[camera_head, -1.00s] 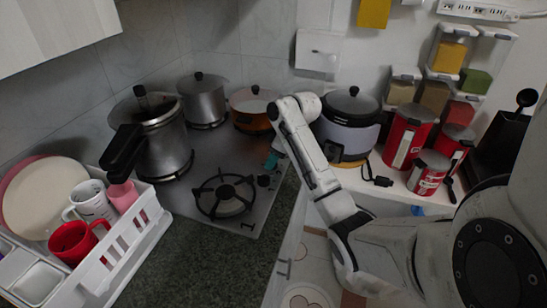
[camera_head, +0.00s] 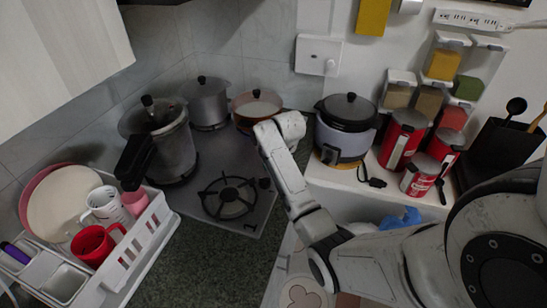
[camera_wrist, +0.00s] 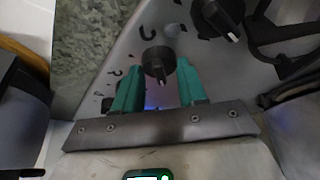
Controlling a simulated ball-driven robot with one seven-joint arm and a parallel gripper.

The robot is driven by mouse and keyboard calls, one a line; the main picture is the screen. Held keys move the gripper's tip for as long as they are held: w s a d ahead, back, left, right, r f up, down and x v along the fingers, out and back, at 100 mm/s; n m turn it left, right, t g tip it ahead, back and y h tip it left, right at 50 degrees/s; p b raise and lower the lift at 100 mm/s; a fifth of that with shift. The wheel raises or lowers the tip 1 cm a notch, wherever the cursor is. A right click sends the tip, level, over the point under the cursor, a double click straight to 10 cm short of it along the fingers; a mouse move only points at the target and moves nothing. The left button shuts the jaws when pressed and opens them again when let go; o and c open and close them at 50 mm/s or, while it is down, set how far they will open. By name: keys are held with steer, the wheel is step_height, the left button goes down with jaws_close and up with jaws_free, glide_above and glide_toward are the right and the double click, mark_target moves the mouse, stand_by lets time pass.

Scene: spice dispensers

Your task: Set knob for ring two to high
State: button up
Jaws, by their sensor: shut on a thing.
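My gripper (camera_wrist: 158,78) has two teal fingers and shows in the wrist view. It is shut on a round black knob (camera_wrist: 157,60) on the grey stove panel, one finger on each side of it. A second black knob (camera_wrist: 228,22) with a pale pointer line lies at the upper right, clear of the fingers. In the head view the steel stovetop (camera_head: 245,214) carries a burner with a black grate (camera_head: 229,198). A dark knob (camera_head: 265,183) shows right of that burner. My arm hides the gripper there. I cannot tell which knob belongs to ring two.
A large pressure cooker (camera_head: 168,145), a steel pot (camera_head: 207,103) and an orange pan (camera_head: 246,108) stand on the stove. A rice cooker (camera_head: 343,145) is right of my arm. A white dish rack (camera_head: 140,250) stands at left. Dark counter (camera_head: 215,270) in front is clear.

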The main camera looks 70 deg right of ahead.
steer(key=shift+r+m, duration=0.1)
steer(key=shift+m, duration=0.6)
steer(key=shift+h+p, duration=0.3)
steer(key=o, duration=1)
steer(key=b+v, duration=0.1)
steer(key=v, duration=0.9)
steer(key=shift+a+r, duration=0.2)
steer(key=shift+r, duration=0.15)
steer(key=shift+w, duration=0.1)
